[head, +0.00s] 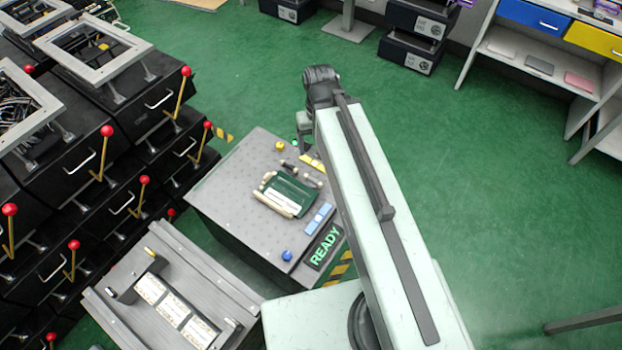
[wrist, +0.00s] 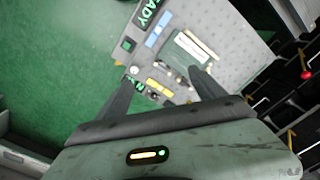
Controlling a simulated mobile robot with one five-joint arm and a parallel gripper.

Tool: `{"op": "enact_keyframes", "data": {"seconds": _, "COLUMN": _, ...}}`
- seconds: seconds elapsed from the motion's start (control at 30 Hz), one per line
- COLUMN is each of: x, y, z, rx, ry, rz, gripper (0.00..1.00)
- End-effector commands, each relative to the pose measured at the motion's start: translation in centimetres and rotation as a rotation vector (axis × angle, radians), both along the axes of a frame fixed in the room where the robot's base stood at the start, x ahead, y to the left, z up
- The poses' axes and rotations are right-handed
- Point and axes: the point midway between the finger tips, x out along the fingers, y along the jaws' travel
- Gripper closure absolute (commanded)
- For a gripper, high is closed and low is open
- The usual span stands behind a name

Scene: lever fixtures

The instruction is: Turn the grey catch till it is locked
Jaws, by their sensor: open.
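A grey worktable (head: 232,190) bears a dark green plate (head: 291,192) with pale bars along its edges. Small grey and pale parts (head: 311,181) sit beside the plate, on the side toward my gripper. One may be the grey catch, but they are too small to tell which, or how it is turned. In the wrist view, small grey and pale fittings (wrist: 172,70) show between and beyond my fingers. My gripper (wrist: 160,77) is open and empty, its fingers spread over the table's edge area. In the head view my arm partly hides the table's right side.
A blue knob (head: 287,255), a yellow knob (head: 280,146), a light blue block (head: 319,217) and a READY sign (head: 325,247) are on the table. Black cabinets with red-tipped levers (head: 144,180) crowd the left. A grey bench (head: 115,300) stands in front. Green floor is free at right.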

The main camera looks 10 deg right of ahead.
Motion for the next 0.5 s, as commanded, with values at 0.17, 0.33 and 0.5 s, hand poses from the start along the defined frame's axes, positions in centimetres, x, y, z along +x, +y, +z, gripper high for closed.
{"op": "enact_keyframes", "data": {"seconds": 0.17, "x": 0.4, "y": -0.2, "z": 0.0, "rx": 0.000, "ry": 0.000, "rz": 0.165, "gripper": 0.65}}
{"op": "enact_keyframes", "data": {"seconds": 0.33, "x": 3.4, "y": -0.3, "z": -4.2, "rx": 0.000, "ry": 0.000, "rz": 0.481, "gripper": 0.65}}
{"op": "enact_keyframes", "data": {"seconds": 0.5, "x": 5.5, "y": -0.5, "z": -9.6, "rx": 0.000, "ry": 0.000, "rz": 0.648, "gripper": 0.65}}
